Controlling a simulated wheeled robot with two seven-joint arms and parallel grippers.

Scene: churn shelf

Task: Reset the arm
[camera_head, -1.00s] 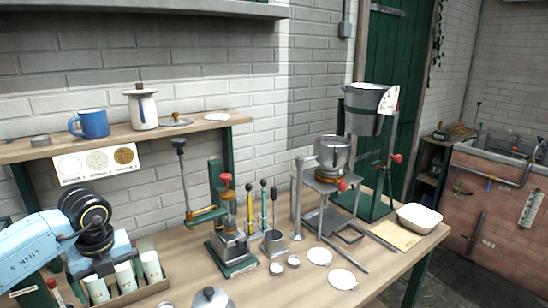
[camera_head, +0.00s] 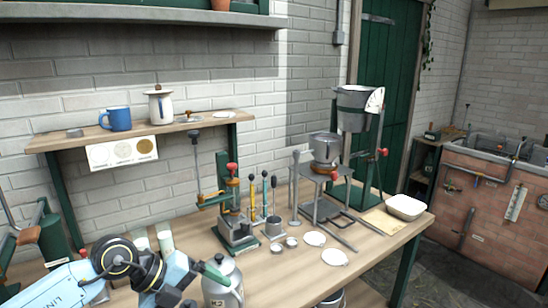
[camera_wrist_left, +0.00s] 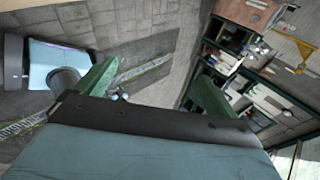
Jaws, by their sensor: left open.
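My left arm (camera_head: 120,262), light blue with black joints, comes in from the lower left and bends over the front of the bench. Its left gripper (camera_head: 205,272) is at the bottom, close to a grey metal can (camera_head: 222,292) in the picture and partly covering it; I cannot tell whether they touch. In the left wrist view the gripper's two green fingers (camera_wrist_left: 155,85) are spread apart with nothing between them. My right gripper is not in view.
The wooden bench (camera_head: 375,245) holds a green lever press (camera_head: 235,205), a stand with a metal pot (camera_head: 325,147), a hanging bucket (camera_head: 355,105) and a white tray (camera_head: 405,207). A shelf above carries a blue mug (camera_head: 116,118) and a white jug (camera_head: 160,106).

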